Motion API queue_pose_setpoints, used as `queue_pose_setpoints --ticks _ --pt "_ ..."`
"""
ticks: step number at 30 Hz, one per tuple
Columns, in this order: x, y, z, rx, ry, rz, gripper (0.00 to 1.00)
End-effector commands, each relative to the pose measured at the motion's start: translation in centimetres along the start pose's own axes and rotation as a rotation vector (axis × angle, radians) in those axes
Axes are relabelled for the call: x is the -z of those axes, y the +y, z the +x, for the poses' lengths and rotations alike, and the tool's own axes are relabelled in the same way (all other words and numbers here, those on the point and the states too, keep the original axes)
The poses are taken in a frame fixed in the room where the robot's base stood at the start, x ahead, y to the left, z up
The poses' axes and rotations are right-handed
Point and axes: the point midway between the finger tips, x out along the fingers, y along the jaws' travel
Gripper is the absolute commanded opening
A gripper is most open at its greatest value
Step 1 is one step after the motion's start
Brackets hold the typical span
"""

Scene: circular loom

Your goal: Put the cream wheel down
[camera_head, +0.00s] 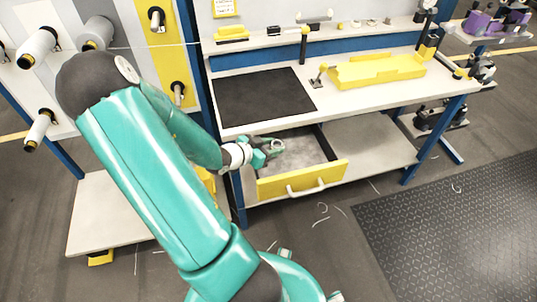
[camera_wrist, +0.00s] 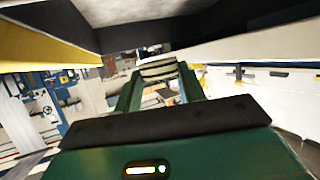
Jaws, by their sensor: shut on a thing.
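My gripper (camera_head: 268,150) is over the open drawer (camera_head: 303,183) under the workbench, at its left part in the head view. The drawer has a yellow front and a grey floor. In the wrist view, the two green fingers of my gripper (camera_wrist: 160,80) are shut on the cream wheel (camera_wrist: 158,70), which shows pale with dark bands between them. In the head view the wheel is small at the fingertips, and its details cannot be made out. I cannot tell whether it touches the drawer floor.
The workbench top holds a black mat (camera_head: 265,96) and a yellow tray (camera_head: 377,71) above the drawer. A lower shelf (camera_head: 372,142) is bare to the right of the drawer. A rack with thread spools (camera_head: 38,46) stands at the left.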

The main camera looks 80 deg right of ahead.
Motion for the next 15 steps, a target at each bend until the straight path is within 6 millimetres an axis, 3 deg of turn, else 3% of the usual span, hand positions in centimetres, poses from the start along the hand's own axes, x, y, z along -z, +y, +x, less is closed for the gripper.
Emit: queue_pose_setpoints --ticks 10,15 --pt "-3.7 -0.6 0.9 -0.004 0.001 -0.003 0.13" --pt "-4.3 -0.6 1.1 -0.001 0.0 0.0 0.13"
